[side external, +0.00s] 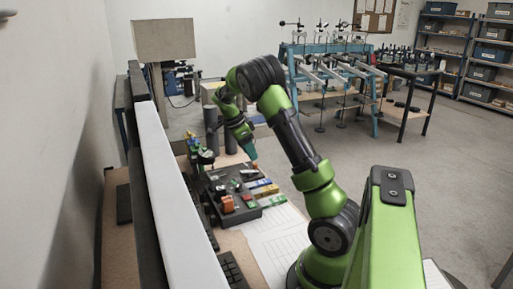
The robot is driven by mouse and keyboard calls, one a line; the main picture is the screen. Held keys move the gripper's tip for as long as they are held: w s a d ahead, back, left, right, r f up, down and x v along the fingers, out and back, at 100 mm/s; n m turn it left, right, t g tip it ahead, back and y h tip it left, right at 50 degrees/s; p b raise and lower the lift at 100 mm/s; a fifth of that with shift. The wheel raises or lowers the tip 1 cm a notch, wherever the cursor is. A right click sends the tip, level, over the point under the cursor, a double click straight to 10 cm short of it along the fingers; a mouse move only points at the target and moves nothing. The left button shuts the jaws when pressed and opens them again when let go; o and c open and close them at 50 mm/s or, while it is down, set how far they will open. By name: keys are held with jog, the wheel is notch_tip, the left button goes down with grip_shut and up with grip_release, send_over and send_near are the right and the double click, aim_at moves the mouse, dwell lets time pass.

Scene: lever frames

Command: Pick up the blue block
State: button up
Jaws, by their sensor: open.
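A small blue block (267,190) appears to lie at the right side of a dark tray (240,217), beside a yellow piece (261,183). It is small in the side view, so its exact outline is hard to tell. My gripper (254,162) points down above the far right part of the tray, beyond the blue block and apart from it. It is open, and I see nothing held in it. Its fingers are too small to make out clearly.
The tray also holds an orange-red block (227,204) and several green, grey and dark pieces. White sheets with printed lines (275,240) lie to the right on the wooden table. A long grey-white barrier (175,200) runs along the left. Dark cylinders (211,128) stand behind.

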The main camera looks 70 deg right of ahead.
aim_at(264, 181)
jog(key=x, duration=1.4)
jog(key=shift+a, duration=0.1)
grip_shut()
